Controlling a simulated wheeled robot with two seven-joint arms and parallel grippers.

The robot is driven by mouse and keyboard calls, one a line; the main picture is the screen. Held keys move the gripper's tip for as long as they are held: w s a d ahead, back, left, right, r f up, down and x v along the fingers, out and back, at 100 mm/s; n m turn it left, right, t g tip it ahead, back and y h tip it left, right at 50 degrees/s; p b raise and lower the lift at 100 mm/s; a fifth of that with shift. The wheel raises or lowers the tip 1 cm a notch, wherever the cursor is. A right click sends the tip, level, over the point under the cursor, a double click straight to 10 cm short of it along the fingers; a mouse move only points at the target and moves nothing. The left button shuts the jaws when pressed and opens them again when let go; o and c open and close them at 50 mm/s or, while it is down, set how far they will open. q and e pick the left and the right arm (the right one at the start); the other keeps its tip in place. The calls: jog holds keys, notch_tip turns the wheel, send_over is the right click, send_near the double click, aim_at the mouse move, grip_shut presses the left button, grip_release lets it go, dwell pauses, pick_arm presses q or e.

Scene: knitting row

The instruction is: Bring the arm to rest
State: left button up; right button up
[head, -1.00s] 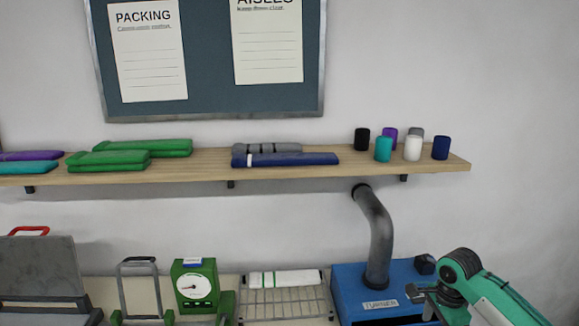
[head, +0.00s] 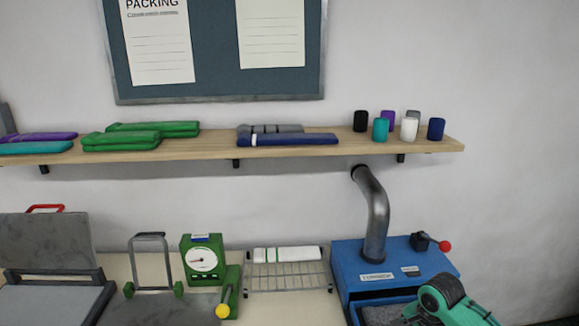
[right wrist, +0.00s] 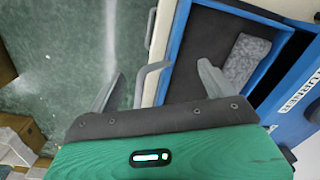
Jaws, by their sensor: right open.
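In the head view my right arm comes in at the bottom right, in front of the machine, and the fingers are hard to make out. My left gripper is not in view.
A wire rack (head: 288,282) with a white and green roll (head: 287,254) stands left of the machine, beside a green dial scale (head: 203,259). A wall shelf (head: 330,150) carries folded cloths and several cups. Boxes (right wrist: 15,135) stand on the floor at left.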

jog(key=s+a+f+n+t+y, duration=0.1)
jog(key=s+a+f+n, duration=0.25)
jog(key=s+a, duration=0.2)
jog(key=s+a+f+n, duration=0.3)
jog(key=s+a+n, duration=0.15)
jog(key=s, duration=0.25)
jog(key=s+d+r+n+t, duration=0.2)
jog(key=s+n, duration=0.5)
jog(key=s, duration=0.7)
notch_tip(320, 180, down, 31)
jog(key=s+g+h, duration=0.1)
jog(key=s+d+f, duration=0.2)
jog(key=s+f, duration=0.7)
jog(key=f, duration=0.1)
jog(key=s+d+f+g, duration=0.1)
jog(key=s+f, duration=0.9)
jog(key=shift+s+d+f+g+b, duration=0.2)
jog(key=shift+d+g+b, duration=0.1)
jog(key=shift+d, duration=0.1)
